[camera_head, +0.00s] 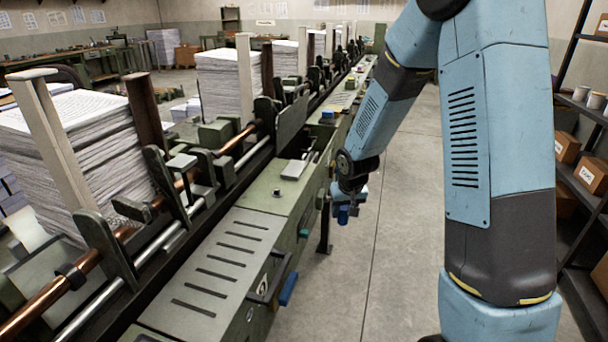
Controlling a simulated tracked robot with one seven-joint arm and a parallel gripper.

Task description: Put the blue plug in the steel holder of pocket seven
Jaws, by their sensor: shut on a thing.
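My gripper (346,203) hangs at the end of my arm beside the right side of the long green machine, over the aisle floor. It is small and dark here. It is shut on a blue piece, which looks like the blue plug (343,215) and shows just below the fingers. The plug is apart from the machine's side as far as I can see. No steel holder can be made out, and no number for pocket seven is readable.
The green machine (262,235) runs into the distance, with paper stacks (222,84) on its left. A blue-ended part (288,289) and a teal knob (303,233) stick out from its side. Shelves with boxes (592,175) stand at right. The aisle floor (400,190) is clear.

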